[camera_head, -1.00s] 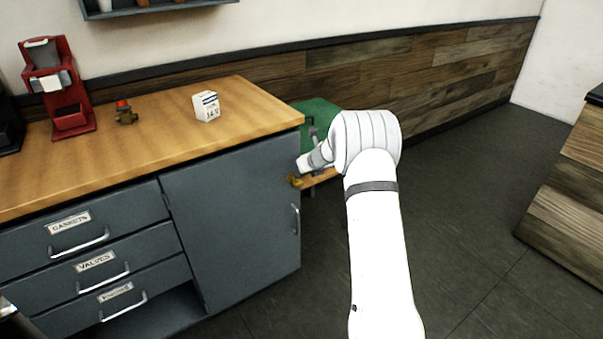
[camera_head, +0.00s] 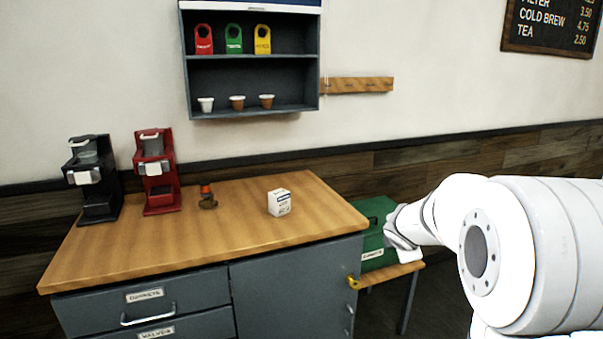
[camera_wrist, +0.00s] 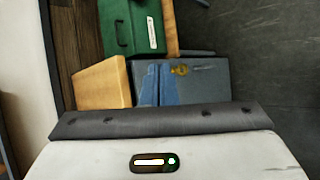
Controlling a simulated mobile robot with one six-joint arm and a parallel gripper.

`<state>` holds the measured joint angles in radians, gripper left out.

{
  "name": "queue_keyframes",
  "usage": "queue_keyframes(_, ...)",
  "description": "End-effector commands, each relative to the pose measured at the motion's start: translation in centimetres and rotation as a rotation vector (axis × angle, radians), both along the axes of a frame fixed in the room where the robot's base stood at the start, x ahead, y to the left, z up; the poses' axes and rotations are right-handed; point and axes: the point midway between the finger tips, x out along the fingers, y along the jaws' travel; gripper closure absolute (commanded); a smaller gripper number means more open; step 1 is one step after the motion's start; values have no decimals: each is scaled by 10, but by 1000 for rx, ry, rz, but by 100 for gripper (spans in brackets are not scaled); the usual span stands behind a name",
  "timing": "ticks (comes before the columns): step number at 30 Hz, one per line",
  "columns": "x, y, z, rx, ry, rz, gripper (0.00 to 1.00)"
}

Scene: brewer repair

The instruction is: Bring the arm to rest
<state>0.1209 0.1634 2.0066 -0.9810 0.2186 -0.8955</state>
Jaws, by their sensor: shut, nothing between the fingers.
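My arm (camera_head: 540,250) reaches in from the right edge in the head view, its wrist (camera_head: 405,228) in front of the green box. In the wrist view, my gripper (camera_wrist: 158,84) shows as two blue fingers side by side, shut and empty. They stand in front of the grey cabinet, which lies beyond them. In the head view the fingertips cannot be made out.
The wooden counter (camera_head: 130,250) holds a black brewer (camera_head: 100,206), a red brewer (camera_head: 160,198), a small brown and red part (camera_head: 207,199) and a white box (camera_head: 279,202). A green box (camera_head: 374,213) stands on a low bench (camera_head: 388,277). A yellow piece (camera_head: 353,283) sits on the cabinet (camera_head: 285,295).

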Motion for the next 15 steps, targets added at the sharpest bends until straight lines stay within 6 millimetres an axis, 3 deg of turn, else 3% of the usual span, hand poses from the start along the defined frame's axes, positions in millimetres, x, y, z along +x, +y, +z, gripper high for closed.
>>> queue_keyframes(1,-29,4,22,99,-9,-126,100)
queue_keyframes(6,-129,21,43,455,-1,-574,100)
queue_keyframes(12,-245,62,45,819,76,-1060,100)
queue_keyframes(15,-287,82,43,939,128,-1239,100)
